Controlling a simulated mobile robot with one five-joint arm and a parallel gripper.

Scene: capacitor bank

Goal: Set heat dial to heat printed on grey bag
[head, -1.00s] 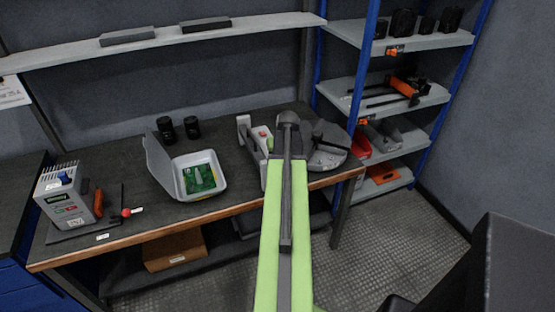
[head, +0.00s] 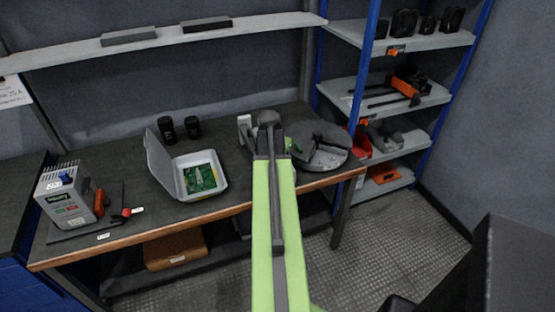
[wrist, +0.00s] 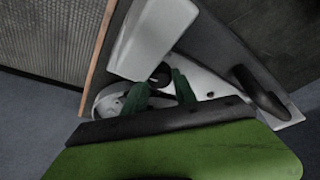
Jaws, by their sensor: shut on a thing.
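In the wrist view my gripper (wrist: 160,88) has its two green fingers on either side of a small dark round knob (wrist: 161,74), which looks like the heat dial. The fingers are shut on it. The knob sits beside a white block of a pale device (wrist: 205,80); its markings cannot be read. In the head view my arm covers most of this device; its pale upright part (head: 245,128) shows at the left of the arm. My fingertips are mostly hidden there. I cannot make out a grey bag or a printed heat value.
A round grey plate (head: 325,160) lies right of my arm. An open grey case (head: 207,189) with a green board and two black cylinders (head: 192,127) stand left. A grey unit with a blue knob (head: 66,200) is far left. Shelves (head: 420,100) stand right.

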